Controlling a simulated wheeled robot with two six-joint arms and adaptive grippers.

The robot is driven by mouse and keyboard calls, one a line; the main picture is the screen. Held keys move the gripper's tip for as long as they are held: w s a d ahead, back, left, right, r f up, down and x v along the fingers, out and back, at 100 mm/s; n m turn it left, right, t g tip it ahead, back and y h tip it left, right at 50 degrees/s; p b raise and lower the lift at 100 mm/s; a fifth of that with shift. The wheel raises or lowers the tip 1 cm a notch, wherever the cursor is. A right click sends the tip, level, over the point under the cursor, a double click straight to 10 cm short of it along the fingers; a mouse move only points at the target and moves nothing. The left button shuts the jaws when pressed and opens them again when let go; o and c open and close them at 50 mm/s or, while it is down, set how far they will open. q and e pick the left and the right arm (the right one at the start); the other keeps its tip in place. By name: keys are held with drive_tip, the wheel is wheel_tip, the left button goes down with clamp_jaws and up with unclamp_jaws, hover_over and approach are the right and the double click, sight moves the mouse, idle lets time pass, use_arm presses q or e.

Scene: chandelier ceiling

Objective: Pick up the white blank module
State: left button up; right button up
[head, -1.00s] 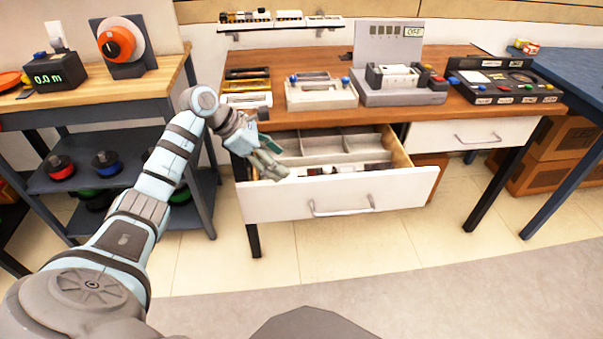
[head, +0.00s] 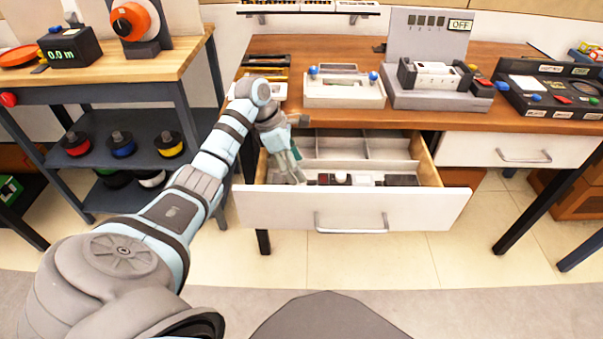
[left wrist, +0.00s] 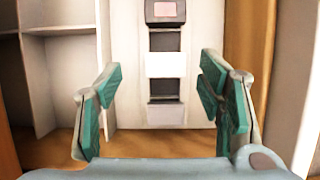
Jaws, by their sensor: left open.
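In the left wrist view a plain white block (left wrist: 165,65), which looks like the white blank module, lies in a dark slotted strip (left wrist: 164,40) inside the drawer. It shows ahead of and between the fingers of my left gripper (left wrist: 165,110), which is open and empty, not touching it. In the head view my left gripper (head: 292,178) hangs over the left part of the open drawer (head: 350,208). Small white and dark pieces (head: 341,178) show in the drawer's front compartment, too small to tell apart surely. My right gripper is not in view.
Dividers (head: 366,148) split the drawer's rear. The desk top (head: 300,48) overhangs it, carrying several devices. A wooden bench (head: 140,72) stands at left.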

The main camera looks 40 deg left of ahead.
use_arm(q)
drive_tip(key=x, duration=0.2)
drive_tip(key=b+x, duration=0.1)
drive_tip(key=x, duration=0.1)
drive_tip(key=shift+s+d+f, duration=0.15)
drive_tip(key=shift+d, duration=0.2)
drive_tip(key=c, duration=1.1)
drive_tip(key=shift+r, duration=0.45)
wheel_tip(320, 180, up, 19)
drive_tip(key=p, duration=0.9)
drive_tip(key=shift+r, duration=0.15)
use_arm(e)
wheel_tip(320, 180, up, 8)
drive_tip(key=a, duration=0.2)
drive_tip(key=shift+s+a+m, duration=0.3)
